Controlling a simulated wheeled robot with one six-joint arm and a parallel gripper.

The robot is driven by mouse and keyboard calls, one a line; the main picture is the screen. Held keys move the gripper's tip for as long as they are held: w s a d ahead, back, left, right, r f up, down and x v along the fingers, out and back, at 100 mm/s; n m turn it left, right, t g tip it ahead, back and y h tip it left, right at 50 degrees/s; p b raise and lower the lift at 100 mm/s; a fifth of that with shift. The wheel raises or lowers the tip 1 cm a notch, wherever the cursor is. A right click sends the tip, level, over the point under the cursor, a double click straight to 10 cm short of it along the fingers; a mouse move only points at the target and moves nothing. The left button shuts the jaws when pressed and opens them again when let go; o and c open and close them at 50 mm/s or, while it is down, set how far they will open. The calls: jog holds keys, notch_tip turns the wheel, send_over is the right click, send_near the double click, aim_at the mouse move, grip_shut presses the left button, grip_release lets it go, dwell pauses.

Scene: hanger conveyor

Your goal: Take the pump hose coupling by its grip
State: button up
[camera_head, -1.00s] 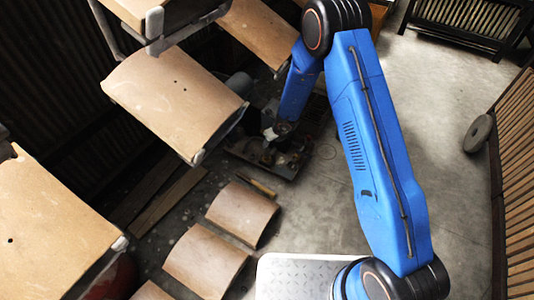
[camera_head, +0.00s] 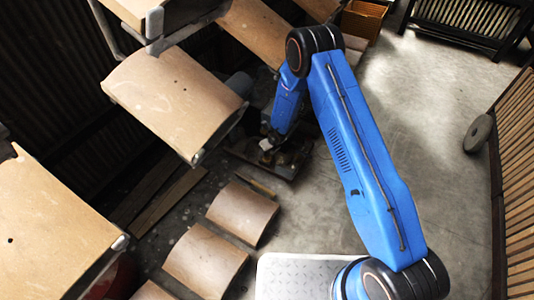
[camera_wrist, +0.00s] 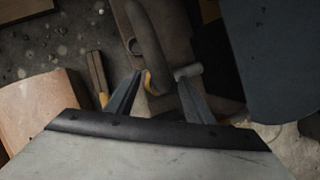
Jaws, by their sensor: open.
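In the wrist view my gripper (camera_wrist: 160,76) is open, its two dark fingers pointing away from the camera. A dark curved hose (camera_wrist: 147,35) runs down between the fingers and ends in a yellowish part (camera_wrist: 149,84), apparently the pump hose coupling's grip. This part lies close to the left fingertip; I cannot tell whether they touch. A short grey cylinder (camera_wrist: 189,71) is by the right fingertip. Under the hose is a brown-grey block, perhaps the pump (camera_wrist: 175,35). In the head view my gripper (camera_head: 269,146) is small and dark above the floor unit, and the coupling cannot be made out.
Curved tan sheets (camera_head: 242,212) lie on the floor beside a narrow yellowish-handled item (camera_head: 256,187). A grey disc (camera_head: 478,133) leans at the right.

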jog(key=shift+w+a+f, duration=0.1)
jog(key=shift+w+f, duration=0.05)
jog(key=shift+f, duration=0.45)
jog(key=shift+c, duration=0.2)
jog(key=c, duration=1)
jog(key=shift+r, duration=0.1)
jog(key=shift+r, duration=4.9)
